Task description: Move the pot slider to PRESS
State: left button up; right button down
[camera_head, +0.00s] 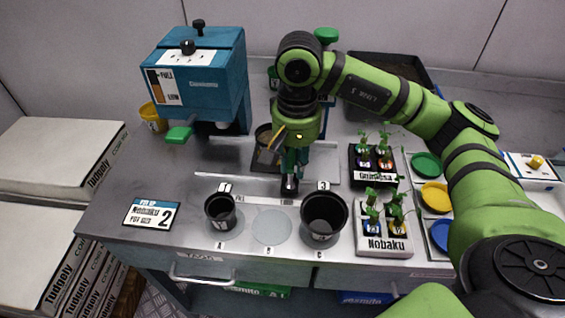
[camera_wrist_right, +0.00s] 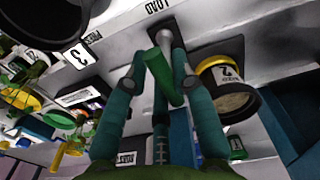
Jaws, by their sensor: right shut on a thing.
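The pot slider is a dark plate (camera_head: 265,162) on the metal rail, in front and to the right of the teal machine. The head view hides the handle behind the fingers. In the wrist view the word PRESS (camera_wrist_right: 92,42) lies left of the handle and LOAD (camera_wrist_right: 158,5) above it. My left gripper is not in view.
The teal machine (camera_head: 200,80) stands at the back left with a green paddle (camera_head: 179,134). Black pots (camera_head: 220,212) and (camera_head: 323,220) stand at the front. Seedling trays (camera_head: 384,243) and coloured dishes (camera_head: 434,196) lie at right. A card (camera_head: 151,214) lies front left.

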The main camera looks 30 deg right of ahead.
jog(key=shift+s+d, duration=0.55)
jog(key=shift+d, duration=0.2)
jog(key=shift+w+a, duration=0.1)
jog(key=c, duration=1)
grip_release()
jog(key=shift+c, duration=0.2)
notch_tip(320, 180, up, 12)
